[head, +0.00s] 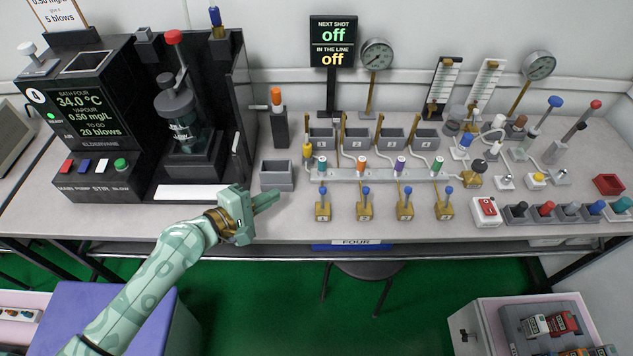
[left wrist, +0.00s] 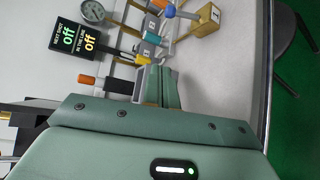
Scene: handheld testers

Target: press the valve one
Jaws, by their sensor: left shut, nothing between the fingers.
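Valve one is the leftmost of a row of brass blocks with blue-knobbed levers, valve one (head: 322,211), near the front of the bench. It also shows at the top of the left wrist view, valve one (left wrist: 204,23), with a "1" label and its blue knob to the left. My left gripper (head: 268,200) is shut and empty, above the front of the bench to the left of valve one and apart from it. In the left wrist view its closed fingers (left wrist: 160,84) point toward the valve row. My right gripper is in neither view.
A grey bin (head: 277,177) stands just behind my left gripper. A white manifold (head: 340,174) with coloured caps runs behind the brass valves. A black sign (head: 333,42) reads off on both lines. The black tester (head: 85,110) fills the left. The bench front edge is clear.

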